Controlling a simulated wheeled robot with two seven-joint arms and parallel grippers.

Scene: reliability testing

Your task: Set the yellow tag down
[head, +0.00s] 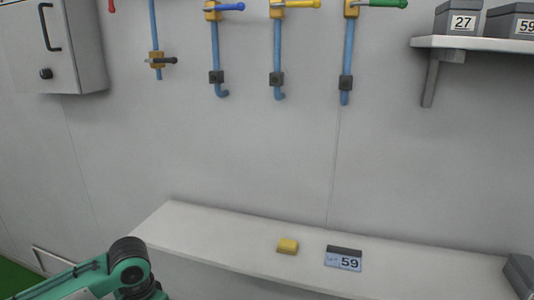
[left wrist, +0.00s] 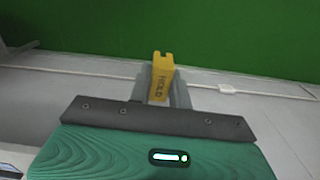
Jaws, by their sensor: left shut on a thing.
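The yellow tag (left wrist: 162,74) shows in the left wrist view, with the word HOLD on it. My left gripper (left wrist: 166,92) is shut on the tag, whose upper end sticks out past the grey fingers. Behind the tag are a green floor and a pale surface, and I cannot tell how far off they are. In the head view only part of my left arm shows at the lower left; its gripper and the tag are out of that view. My right gripper is in neither view.
Blue pipes with coloured valve handles (head: 278,50), a grey cabinet (head: 58,48) and a shelf (head: 480,43) with numbered boxes are above.

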